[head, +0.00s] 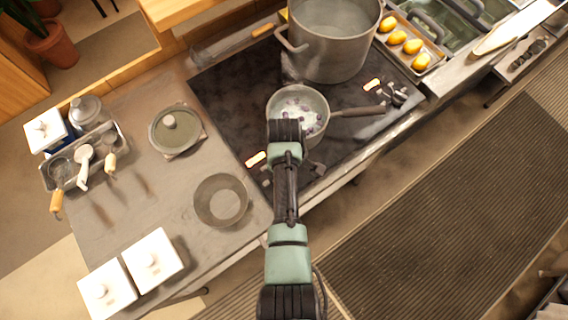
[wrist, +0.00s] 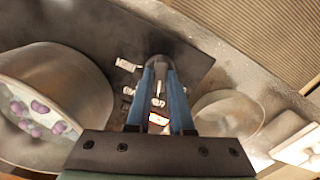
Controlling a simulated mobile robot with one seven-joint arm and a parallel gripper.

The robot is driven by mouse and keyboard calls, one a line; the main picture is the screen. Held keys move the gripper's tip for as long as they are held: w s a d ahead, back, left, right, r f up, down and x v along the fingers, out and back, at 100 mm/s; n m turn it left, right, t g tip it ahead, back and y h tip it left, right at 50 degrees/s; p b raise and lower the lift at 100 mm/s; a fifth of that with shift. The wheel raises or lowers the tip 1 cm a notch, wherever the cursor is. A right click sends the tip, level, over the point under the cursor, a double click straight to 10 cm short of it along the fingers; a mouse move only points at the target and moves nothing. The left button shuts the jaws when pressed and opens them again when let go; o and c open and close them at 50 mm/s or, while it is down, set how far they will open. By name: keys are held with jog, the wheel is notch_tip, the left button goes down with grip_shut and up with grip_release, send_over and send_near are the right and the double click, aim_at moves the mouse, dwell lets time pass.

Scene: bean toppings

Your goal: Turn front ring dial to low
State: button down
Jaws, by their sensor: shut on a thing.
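My gripper (wrist: 160,95) has its two blue fingers closed around a silver stove dial (wrist: 158,88) in the wrist view. A red-and-white label (wrist: 158,119) shows between the fingers. Silver dial parts (wrist: 128,66) stick out just left of the fingers. In the head view, my arm hides the fingers and most of this dial group, with a lit label (head: 256,158) beside it. I cannot read the dial's setting. A saucepan (head: 316,98) with pale and purple contents stands on the black cooktop (head: 225,85), close to my arm.
A large pot (head: 333,50) stands behind the saucepan, whose handle (head: 358,111) points right. Another dial group (head: 397,93) is at the right edge. A bowl (head: 221,201) sits on the counter left of my arm. A lidded pot (head: 176,130) and white containers (head: 153,259) stand farther left.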

jog(key=shift+w+r, duration=0.1)
dwell(0.3)
jog(key=c, duration=0.8)
grip_release()
notch_tip(320, 180, up, 13)
jog(key=b, duration=0.1)
jog(key=shift+b, duration=0.4)
